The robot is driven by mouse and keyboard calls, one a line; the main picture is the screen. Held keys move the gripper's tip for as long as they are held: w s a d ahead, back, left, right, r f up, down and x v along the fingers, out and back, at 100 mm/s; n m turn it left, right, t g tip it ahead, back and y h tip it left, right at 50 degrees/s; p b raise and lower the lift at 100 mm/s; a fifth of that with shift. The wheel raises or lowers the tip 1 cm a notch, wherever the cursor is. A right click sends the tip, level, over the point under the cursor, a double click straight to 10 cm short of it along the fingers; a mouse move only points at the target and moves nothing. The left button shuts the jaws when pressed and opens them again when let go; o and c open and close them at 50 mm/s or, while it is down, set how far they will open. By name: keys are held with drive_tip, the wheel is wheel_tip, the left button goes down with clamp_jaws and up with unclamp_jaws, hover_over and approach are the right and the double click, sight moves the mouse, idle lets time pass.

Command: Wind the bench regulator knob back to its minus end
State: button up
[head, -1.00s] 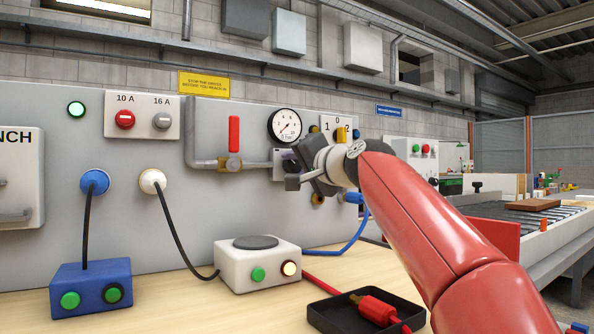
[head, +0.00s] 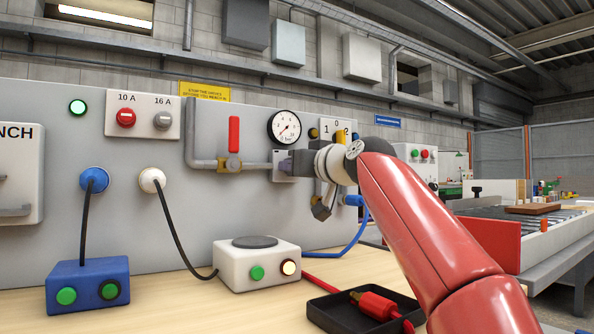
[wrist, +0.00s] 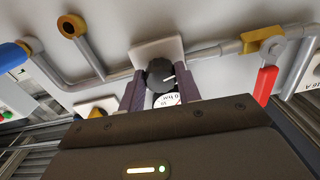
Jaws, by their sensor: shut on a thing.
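The regulator knob (wrist: 160,74) is dark and round with a white pointer line, on a pale square plate (wrist: 158,48) in the wrist view. My gripper (wrist: 160,88) has one purple-grey finger on each side of the knob and is shut on it. In the head view my gripper (head: 287,164) is at the plate (head: 278,174) at the pipe's right end, and the knob is hidden behind the fingers. The pressure gauge (head: 285,128) is just above; its reading is too small to tell. Part of the gauge (wrist: 167,99) shows between the fingers.
A red-handled valve (head: 234,135) is on the pipe to the left. A selector panel marked 0, 1, 2 (head: 327,124) is close behind my wrist on the right. Below, a white button box (head: 228,262) and a black tray (head: 330,312) with a red plug stand on the bench.

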drive_tip(key=n, duration=0.6)
drive_tip(key=shift+f+b, duration=0.15)
drive_tip(key=shift+b, duration=0.2)
drive_tip(key=shift+n, duration=0.4)
drive_tip(key=o, duration=1)
drive_tip(key=shift+c, duration=0.2)
drive_tip(key=b+v, duration=0.3)
drive_tip(key=v, duration=0.4)
drive_tip(key=shift+s+d, duration=0.3)
